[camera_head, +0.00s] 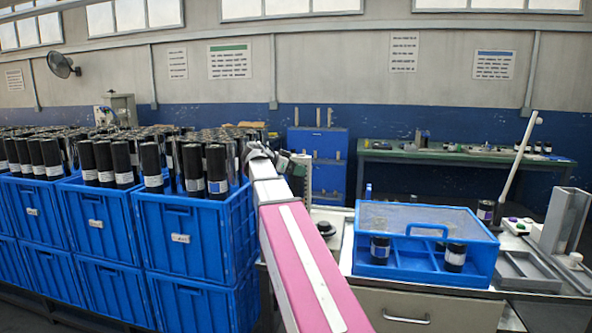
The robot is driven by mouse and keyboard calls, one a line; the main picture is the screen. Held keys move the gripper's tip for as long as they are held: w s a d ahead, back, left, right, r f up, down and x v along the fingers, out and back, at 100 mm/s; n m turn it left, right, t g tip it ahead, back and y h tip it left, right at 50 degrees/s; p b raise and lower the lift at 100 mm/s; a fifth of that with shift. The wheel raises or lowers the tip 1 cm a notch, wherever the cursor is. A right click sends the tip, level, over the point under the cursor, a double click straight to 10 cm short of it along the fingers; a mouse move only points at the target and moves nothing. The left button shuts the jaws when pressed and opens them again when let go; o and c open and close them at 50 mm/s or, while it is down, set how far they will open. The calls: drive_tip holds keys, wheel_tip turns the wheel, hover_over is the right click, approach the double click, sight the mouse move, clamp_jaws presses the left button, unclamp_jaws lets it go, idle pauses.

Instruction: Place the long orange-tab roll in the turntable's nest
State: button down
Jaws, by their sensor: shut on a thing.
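Many black rolls with white labels (151,165) stand upright in the blue crates at left. I cannot pick out the long orange-tab roll among them; a small orange patch (250,125) shows behind the crate's far edge. My gripper (259,154) is at the far end of my pink and white arm, by the right edge of the nearest crate. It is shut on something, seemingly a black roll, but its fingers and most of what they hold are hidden. A round black piece (325,229) lies on the bench right of my arm; I cannot tell whether it is the turntable.
The blue crates (188,238) are stacked at left. A blue box with a clear lid (385,268) holds two dark rolls on the bench. A grey tray (526,271) and a slanted pale post (517,160) stand at right. A green table (465,157) is behind.

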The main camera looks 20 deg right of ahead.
drive_tip(key=shift+c, duration=0.7)
unclamp_jaws()
drive_tip(key=shift+f, duration=0.1)
drive_tip(key=shift+a+r, duration=0.2)
drive_tip(key=shift+r, duration=0.05)
drive_tip(key=v, duration=0.7)
drive_tip(key=shift+a, duration=0.1)
